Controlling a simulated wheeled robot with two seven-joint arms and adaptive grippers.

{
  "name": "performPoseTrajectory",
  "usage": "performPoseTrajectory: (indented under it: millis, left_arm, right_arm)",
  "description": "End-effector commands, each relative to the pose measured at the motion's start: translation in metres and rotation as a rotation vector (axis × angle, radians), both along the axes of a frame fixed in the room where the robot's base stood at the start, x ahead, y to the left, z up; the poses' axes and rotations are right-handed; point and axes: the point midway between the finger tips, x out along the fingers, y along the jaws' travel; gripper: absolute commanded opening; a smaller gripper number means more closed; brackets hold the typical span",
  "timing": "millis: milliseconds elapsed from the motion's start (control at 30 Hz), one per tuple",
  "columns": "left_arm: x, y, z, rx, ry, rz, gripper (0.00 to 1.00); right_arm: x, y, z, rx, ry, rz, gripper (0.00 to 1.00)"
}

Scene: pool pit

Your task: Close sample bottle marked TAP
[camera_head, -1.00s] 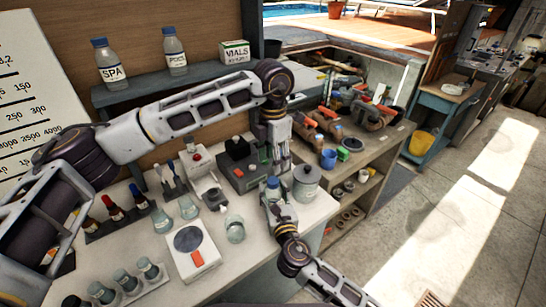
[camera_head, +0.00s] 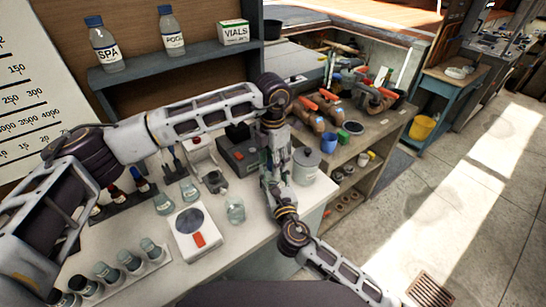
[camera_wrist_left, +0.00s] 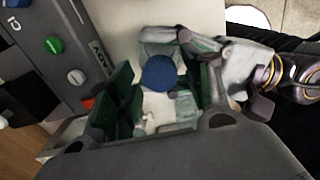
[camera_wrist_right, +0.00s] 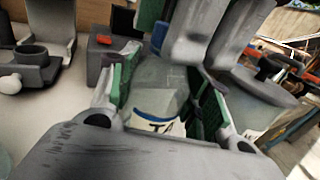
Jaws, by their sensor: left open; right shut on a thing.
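The TAP bottle (camera_wrist_right: 160,85) is clear, with a white and blue label showing "TA". It stands between the fingers of my right gripper (camera_wrist_right: 160,95), which is shut on it. Its blue cap (camera_wrist_left: 160,72) sits at the bottle's top, seen from above in the left wrist view; how far it is seated cannot be told. My left gripper (camera_wrist_left: 163,95) is open, with its green-padded fingers on either side of the cap. In the head view, my left gripper (camera_head: 279,158) points down just above my right gripper (camera_head: 272,182), and the two mostly hide the bottle.
A grey lidded pot (camera_head: 306,165) stands close right of the grippers. A dark tester (camera_head: 240,155) is just left. A beaker (camera_head: 235,210), a white scale (camera_head: 195,235) and a vial rack (camera_head: 128,283) occupy the bench. SPA (camera_head: 104,45) and POOL (camera_head: 171,32) bottles are on the shelf.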

Motion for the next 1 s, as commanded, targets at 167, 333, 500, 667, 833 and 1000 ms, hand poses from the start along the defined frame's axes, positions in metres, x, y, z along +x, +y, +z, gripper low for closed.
performPoseTrajectory:
  millis: [167,333,500,667,833,1000]
  left_arm:
    - [0.0001,0.0001,-0.0001,0.0,0.0,0.0,0.5]
    - [0.0001,0.0001,0.0001,0.0,0.0,0.0,0.3]
    - [0.0001,0.0,0.0002,0.0,0.0,0.0,0.09]
    - [0.0001,0.0,0.0003,0.0,0.0,0.0,0.02]
    - [0.0001,0.0,0.0003,0.0,0.0,0.0,0.44]
    - [0.0001,-0.0001,0.0003,0.0,0.0,0.0,0.55]
  right_arm:
    - [-0.0003,-0.0002,-0.0019,-0.001,0.003,0.0,0.0]
    - [-0.0003,-0.0002,-0.0019,-0.001,0.003,0.0,0.0]
    - [-0.0003,-0.0002,-0.0019,-0.001,0.003,0.0,0.0]
    - [-0.0003,-0.0002,-0.0019,-0.001,0.003,0.0,0.0]
    - [-0.0003,-0.0001,-0.0019,-0.001,0.003,0.0,0.0]
    - [-0.0003,-0.0001,-0.0019,-0.001,0.003,0.0,0.0]
